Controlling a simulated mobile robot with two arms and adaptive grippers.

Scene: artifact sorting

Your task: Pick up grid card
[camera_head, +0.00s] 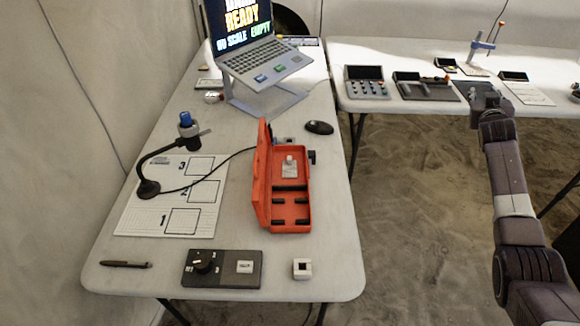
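I cannot tell for sure which thing is the grid card. A white sheet (137,217) with printed squares numbered 1, 2 and 3 lies on the left table under a bent-neck lamp. A smaller white card with faint lines (530,94) lies on the far table at the right. My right gripper (484,92) is over the front edge of that far table, just left of this card. It is small and dark here, and its fingers cannot be made out. My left gripper is out of view.
The left table (330,262) holds an open orange case (262,190), a laptop (252,60) on a stand, a mouse (319,127), a black pen (126,264), a dark knob panel (222,268) and a small white block (302,268). Sandy floor separates the tables.

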